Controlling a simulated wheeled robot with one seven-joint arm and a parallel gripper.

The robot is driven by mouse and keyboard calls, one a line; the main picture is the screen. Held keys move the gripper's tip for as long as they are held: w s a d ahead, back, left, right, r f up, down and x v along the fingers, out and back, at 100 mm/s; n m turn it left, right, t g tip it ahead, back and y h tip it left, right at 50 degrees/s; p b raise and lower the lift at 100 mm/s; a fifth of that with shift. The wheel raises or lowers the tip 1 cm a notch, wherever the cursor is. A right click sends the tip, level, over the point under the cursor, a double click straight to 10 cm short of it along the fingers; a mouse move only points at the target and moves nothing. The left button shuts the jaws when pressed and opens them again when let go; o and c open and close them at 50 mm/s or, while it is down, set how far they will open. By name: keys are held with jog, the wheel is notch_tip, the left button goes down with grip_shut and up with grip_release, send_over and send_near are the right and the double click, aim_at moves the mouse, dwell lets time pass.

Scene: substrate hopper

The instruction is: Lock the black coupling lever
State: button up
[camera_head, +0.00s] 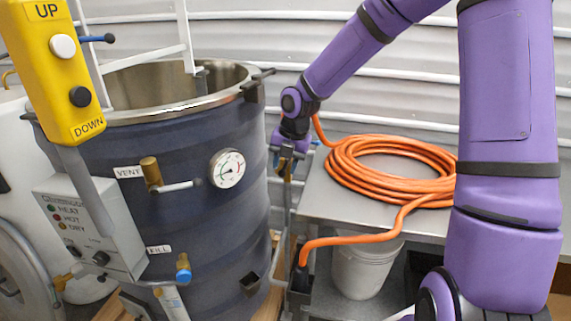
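An orange hose (330,241) runs down from the table to a dark coupling (300,279) at the lower middle, beside the large tank. A separate black lever on this coupling is too small and dark to make out, so I cannot tell its position. My gripper (287,163) hangs from the purple arm, pointing down, between the tank and the coiled hose. It is well above the coupling and apart from it. A thin pipe with a brass-coloured part (287,183) stands just below the gripper. The fingertips overlap this part in view, and I cannot tell whether they touch it.
The dark blue tank (215,262) with gauge (227,168) stands close on the left. A metal table (318,193) carries the coiled orange hose (352,170). A white bucket (365,270) stands below. A yellow UP/DOWN pendant (55,90) and control box (88,225) occupy the left foreground.

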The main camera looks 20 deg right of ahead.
notch_tip(320, 180, up, 11)
jog(key=s+d, duration=0.1)
jog(key=shift+d+f, duration=0.2)
jog(key=shift+d, duration=0.15)
jog(key=shift+s, duration=0.2)
dwell(0.4)
jog(key=s+d+r+m+t, duration=0.1)
jog(key=s+r+m, duration=0.2)
jog(key=s+m, duration=0.6)
jog(key=s+d+r+m+t+h, duration=0.1)
jog(key=s+r+m, duration=0.3)
jog(key=s+m, duration=0.6)
jog(key=s+d+r+m+t, duration=0.1)
jog(key=s+r+m+t, duration=0.1)
jog(key=s+m, duration=0.8)
jog(key=shift+d+r+h, duration=0.25)
jog(key=shift+r+h, duration=0.15)
jog(key=shift+r, duration=0.5)
